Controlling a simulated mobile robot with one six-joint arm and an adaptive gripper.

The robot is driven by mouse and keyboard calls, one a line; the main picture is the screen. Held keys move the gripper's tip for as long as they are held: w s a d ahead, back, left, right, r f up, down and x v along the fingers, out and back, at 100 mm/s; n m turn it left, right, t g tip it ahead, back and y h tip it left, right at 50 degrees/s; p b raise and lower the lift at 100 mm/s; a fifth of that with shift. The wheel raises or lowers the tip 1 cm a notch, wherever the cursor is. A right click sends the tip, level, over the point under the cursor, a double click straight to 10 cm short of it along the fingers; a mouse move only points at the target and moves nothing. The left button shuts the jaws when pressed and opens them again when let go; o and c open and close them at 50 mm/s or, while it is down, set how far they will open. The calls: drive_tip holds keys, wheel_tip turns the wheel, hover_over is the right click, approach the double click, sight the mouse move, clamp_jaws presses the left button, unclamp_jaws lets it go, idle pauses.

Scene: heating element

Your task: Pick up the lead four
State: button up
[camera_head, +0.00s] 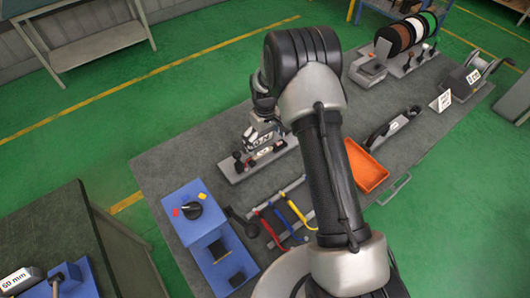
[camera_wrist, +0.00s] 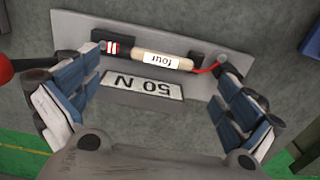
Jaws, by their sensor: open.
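The lead four (camera_wrist: 163,60) lies across a grey holder (camera_wrist: 225,40) in the wrist view. It is a cream cylinder labelled "four", with a red-and-white striped left end and a red wire on the right. A "50 N" plate (camera_wrist: 142,88) is beside it on the holder. My gripper (camera_wrist: 160,64) is open above the lead, with one finger near each end. Nothing shows between the fingers' pads as held. In the head view my gripper (camera_head: 262,134) is over the holder (camera_head: 232,174) on the bench and partly hides the lead.
Red, yellow and blue tools (camera_head: 285,220) and a blue fixture (camera_head: 198,218) are at the bench's front. An orange tray (camera_head: 368,172) is to the right of my arm. Wire spools (camera_head: 400,35) stand at the far end. A round red thing (camera_wrist: 4,68) edges the wrist view.

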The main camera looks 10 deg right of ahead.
sight(264, 153)
drive_tip(key=f, duration=0.5)
drive_tip(key=shift+s+a+f, duration=0.1)
drive_tip(key=shift+s+a, duration=0.05)
drive_tip(key=shift+a, duration=0.1)
drive_tip(key=shift+f, duration=0.45)
drive_tip(key=c, duration=1)
